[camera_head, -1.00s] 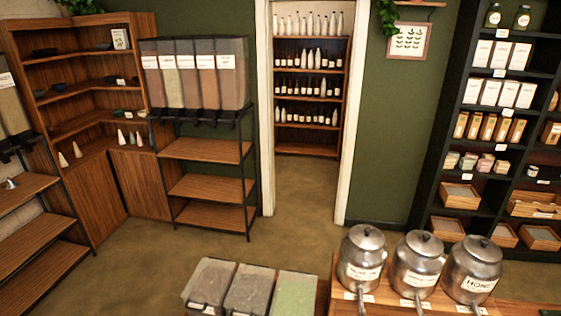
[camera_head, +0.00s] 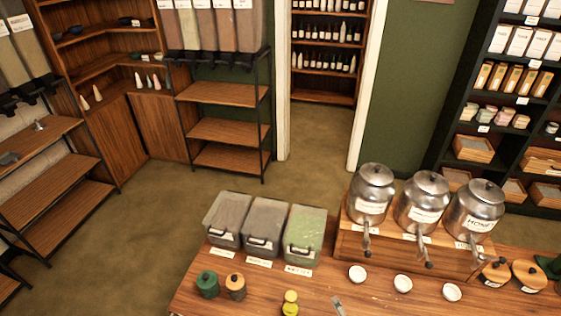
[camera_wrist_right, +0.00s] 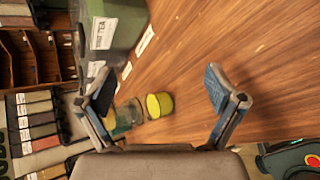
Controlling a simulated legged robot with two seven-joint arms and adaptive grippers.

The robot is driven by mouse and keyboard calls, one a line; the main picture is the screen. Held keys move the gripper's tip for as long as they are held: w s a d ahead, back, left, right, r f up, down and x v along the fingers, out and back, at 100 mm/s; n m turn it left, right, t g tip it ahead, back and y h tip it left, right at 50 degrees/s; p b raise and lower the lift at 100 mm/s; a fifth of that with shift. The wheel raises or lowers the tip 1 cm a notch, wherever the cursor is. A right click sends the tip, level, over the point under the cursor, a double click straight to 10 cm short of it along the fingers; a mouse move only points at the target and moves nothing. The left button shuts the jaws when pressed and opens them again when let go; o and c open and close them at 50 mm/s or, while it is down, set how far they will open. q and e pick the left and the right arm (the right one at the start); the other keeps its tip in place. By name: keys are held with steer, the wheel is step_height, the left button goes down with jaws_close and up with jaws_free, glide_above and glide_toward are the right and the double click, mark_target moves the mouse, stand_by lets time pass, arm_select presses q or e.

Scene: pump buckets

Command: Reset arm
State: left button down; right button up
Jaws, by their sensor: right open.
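My right gripper (camera_wrist_right: 158,78) is open and empty in the right wrist view, its two blue-padded fingers wide apart above the wooden counter. Three metal buckets with taps, the left (camera_head: 370,195), middle (camera_head: 422,202) and right one (camera_head: 473,210), stand upright on a wooden riser at the right in the head view. The right one is labelled HONEY. My left gripper is in no view.
On the counter (camera_head: 330,285) stand three lidded bins (camera_head: 262,225), a green jar (camera_head: 207,285), a wood-lidded jar (camera_head: 235,287) and a yellow jar (camera_head: 290,303). Several small white bowls (camera_head: 403,284) lie before the buckets. A small grey piece (camera_head: 338,306) shows at the bottom edge. Open floor lies behind.

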steer(key=s+f+m+g+h, duration=0.15)
steer(key=s+m+g, duration=0.65)
steer(key=s+m, duration=1.25)
step_height(320, 180, down, 26)
steer(key=m+g+b, duration=0.1)
steer(key=b, duration=0.1)
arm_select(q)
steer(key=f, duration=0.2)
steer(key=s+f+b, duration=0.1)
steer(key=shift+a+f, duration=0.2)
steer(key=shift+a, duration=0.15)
arm_select(e)
steer(key=s+d+f, duration=0.2)
steer(key=s+f, duration=0.7)
steer(key=s+d+f+g, duration=0.1)
steer(key=s+d+f, duration=0.1)
steer(key=s+f, duration=0.7)
steer(key=shift+f, duration=0.7)
